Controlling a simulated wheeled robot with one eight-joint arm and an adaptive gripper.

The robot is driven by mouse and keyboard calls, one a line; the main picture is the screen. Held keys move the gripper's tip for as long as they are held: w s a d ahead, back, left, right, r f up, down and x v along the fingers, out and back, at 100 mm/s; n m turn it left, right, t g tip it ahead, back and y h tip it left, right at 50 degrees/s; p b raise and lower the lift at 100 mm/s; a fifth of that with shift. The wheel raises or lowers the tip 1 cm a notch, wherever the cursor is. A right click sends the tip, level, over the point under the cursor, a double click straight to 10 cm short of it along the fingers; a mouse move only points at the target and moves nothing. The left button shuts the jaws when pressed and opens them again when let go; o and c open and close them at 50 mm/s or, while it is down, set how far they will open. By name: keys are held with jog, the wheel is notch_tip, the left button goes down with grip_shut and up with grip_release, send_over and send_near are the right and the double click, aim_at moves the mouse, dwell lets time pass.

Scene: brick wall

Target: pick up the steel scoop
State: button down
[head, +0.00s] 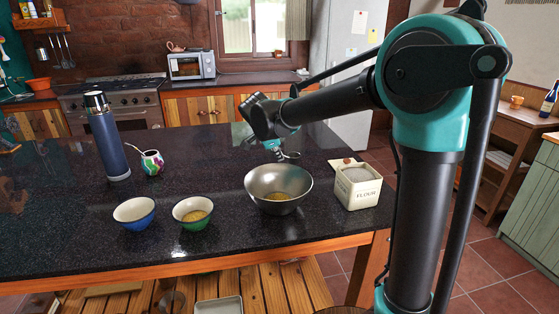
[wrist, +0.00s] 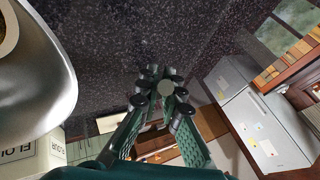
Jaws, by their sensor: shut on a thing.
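My gripper (head: 278,150) is above the dark counter, just behind the steel mixing bowl in the head view. In the wrist view, its fingers (wrist: 165,100) are shut on the steel scoop, which shows as a small grey round piece (wrist: 166,88) between the fingertips. In the head view, a small part of the scoop (head: 292,155) shows at the fingertips, above the bowl's far rim and apart from the counter. The rest of the scoop is hidden or too small to make out.
The steel mixing bowl (head: 262,190) holds something yellowish. The flour canister (head: 358,195) stands right of it. A green bowl (head: 190,222), a blue bowl (head: 134,218), a patterned cup (head: 152,163) and a blue flask (head: 108,145) stand left. The counter's back middle is clear.

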notch_tip(320, 180, up, 18)
jog(key=shift+f, duration=0.1)
dwell(1.5)
